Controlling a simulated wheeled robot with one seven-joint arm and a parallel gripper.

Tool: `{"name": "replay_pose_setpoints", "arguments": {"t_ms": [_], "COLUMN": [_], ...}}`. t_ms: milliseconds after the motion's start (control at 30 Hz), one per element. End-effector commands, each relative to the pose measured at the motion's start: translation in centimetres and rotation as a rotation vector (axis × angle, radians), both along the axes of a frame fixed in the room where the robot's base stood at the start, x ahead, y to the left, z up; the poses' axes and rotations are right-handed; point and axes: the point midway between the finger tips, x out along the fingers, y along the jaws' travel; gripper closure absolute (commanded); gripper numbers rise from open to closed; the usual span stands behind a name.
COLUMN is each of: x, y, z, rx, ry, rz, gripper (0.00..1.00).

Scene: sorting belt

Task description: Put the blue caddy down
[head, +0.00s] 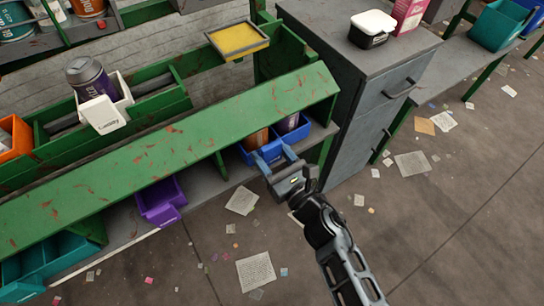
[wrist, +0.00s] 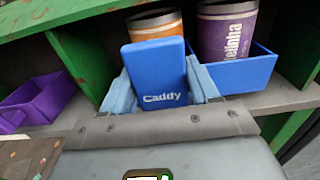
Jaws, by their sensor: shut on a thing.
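The blue caddy (head: 299,134) is at the lower shelf of the green rack, under the sloped green board. In the wrist view the caddy (wrist: 240,74) holds an orange tumbler (wrist: 158,25) and a purple tumbler (wrist: 228,28), both upright. Its front plate (wrist: 156,72) reads "Caddy". My gripper (head: 275,157) is shut on this plate, with one light blue finger on each side in the wrist view (wrist: 160,88). The caddy looks level. Its underside is hidden, so I cannot tell whether it touches the shelf.
A purple bin (head: 160,200) stands to the left on the lower shelf (head: 212,185), with free room between. A green divider (wrist: 298,122) is close on the caddy's right. A grey drawer cabinet (head: 375,100) stands right of the rack. Papers litter the floor.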

Motion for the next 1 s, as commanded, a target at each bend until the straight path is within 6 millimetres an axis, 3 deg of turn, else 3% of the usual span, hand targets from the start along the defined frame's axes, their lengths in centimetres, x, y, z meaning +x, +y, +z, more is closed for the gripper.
{"name": "replay_pose_setpoints", "arguments": {"t_ms": [100, 567, 600, 833, 1000], "x": [-0.09, -0.11, -0.14, -0.14, -0.14], "y": [-0.09, -0.11, -0.12, -0.12, -0.12], "z": [-1.12, -1.60, -1.59, -1.53, -1.53], "rx": [0.000, 0.000, -0.001, -0.001, -0.001], "ry": [0.002, 0.001, 0.003, 0.003, 0.003], "rz": [-0.001, -0.001, -0.001, -0.001, -0.001], "gripper": [0.75, 0.75, 0.39, 0.16, 0.15]}}
